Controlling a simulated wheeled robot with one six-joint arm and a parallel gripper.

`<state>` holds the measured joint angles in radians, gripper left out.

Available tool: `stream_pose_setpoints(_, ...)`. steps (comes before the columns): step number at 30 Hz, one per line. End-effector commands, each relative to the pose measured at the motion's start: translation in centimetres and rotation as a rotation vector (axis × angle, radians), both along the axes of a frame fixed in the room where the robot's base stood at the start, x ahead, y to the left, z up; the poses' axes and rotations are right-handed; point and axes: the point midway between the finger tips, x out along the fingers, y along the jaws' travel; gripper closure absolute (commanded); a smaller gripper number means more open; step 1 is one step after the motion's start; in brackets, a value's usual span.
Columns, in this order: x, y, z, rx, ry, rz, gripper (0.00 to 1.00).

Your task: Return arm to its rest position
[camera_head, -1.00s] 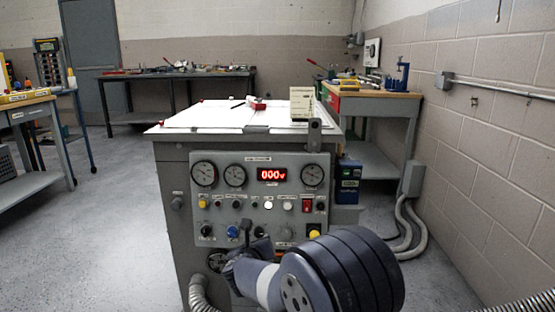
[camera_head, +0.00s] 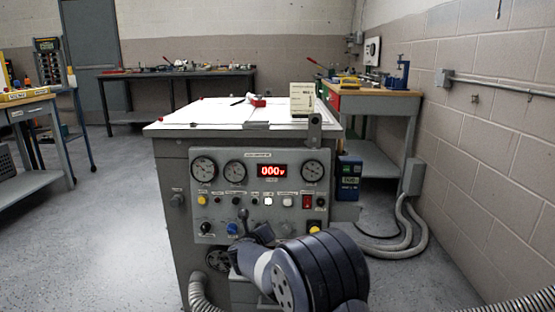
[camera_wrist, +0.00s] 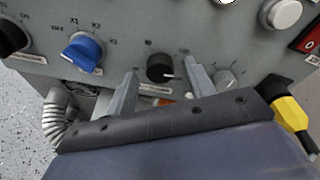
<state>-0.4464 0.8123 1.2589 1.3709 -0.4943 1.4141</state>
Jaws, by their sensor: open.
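My gripper (camera_wrist: 160,92) is open in the wrist view, its two grey fingers apart in front of the lower part of the control panel. A black knob (camera_wrist: 160,68) shows between the fingertips; I cannot tell whether they touch it. In the head view my arm (camera_head: 310,270) reaches in from the bottom right, low before the panel, and my gripper's fingers cannot be made out there. The grey test cabinet (camera_head: 255,195) has dials, a red display reading 000 and a blue knob (camera_head: 232,229), which also shows left of the fingers in the wrist view (camera_wrist: 83,50).
A yellow-and-black connector (camera_wrist: 290,112) is right of my gripper. Grey corrugated hoses (camera_head: 198,290) run at the cabinet's lower left, with others at the right wall. A workbench (camera_head: 375,95) stands behind right. Floor left of the cabinet is clear.

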Motion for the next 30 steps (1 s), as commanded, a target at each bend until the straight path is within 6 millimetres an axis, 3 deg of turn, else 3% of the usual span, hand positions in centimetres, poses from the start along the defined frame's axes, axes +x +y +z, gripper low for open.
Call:
stream_pose_setpoints(17,-0.05,0.27,-0.06,-0.49,0.016,0.084,0.49)
stream_pose_setpoints(30,-0.06,0.37,-0.18,-0.957,0.032,0.164,0.49)
